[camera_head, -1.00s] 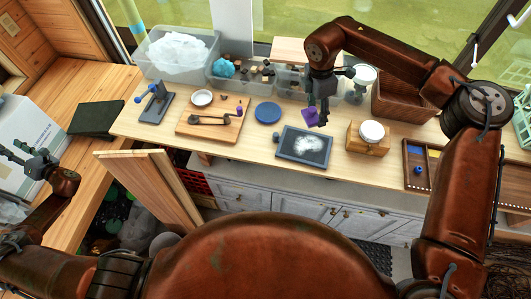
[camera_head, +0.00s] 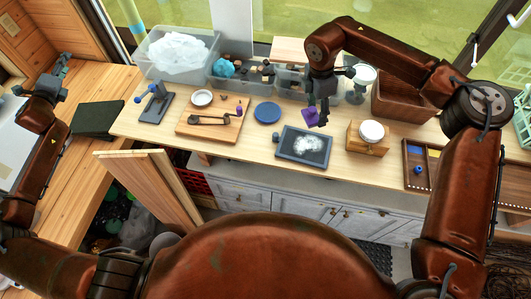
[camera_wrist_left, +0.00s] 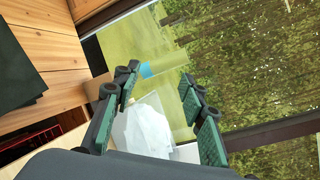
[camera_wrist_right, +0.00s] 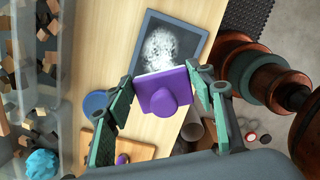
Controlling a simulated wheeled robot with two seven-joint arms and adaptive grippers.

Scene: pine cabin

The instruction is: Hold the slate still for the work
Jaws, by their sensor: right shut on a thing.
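The slate (camera_head: 290,152) is a dark framed board with a white smudge, lying on the bench near its front edge. It also shows in the right wrist view (camera_wrist_right: 203,42). My right gripper (camera_head: 318,119) is shut on a purple block with a raised knob (camera_wrist_right: 165,92), just beyond the slate's back edge in the head view. Whether the block touches the slate I cannot tell. My left gripper (camera_head: 62,66) is raised at the far left, well away from the slate. Its fingers are apart and empty in the left wrist view (camera_wrist_left: 160,82).
A blue plate (camera_head: 267,112) and a wooden board (camera_head: 190,124) with tools lie left of the slate. A wooden block with a white round top (camera_head: 371,131) stands to its right. Clear bins (camera_head: 150,65) line the back. A narrow bench strip before the slate is clear.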

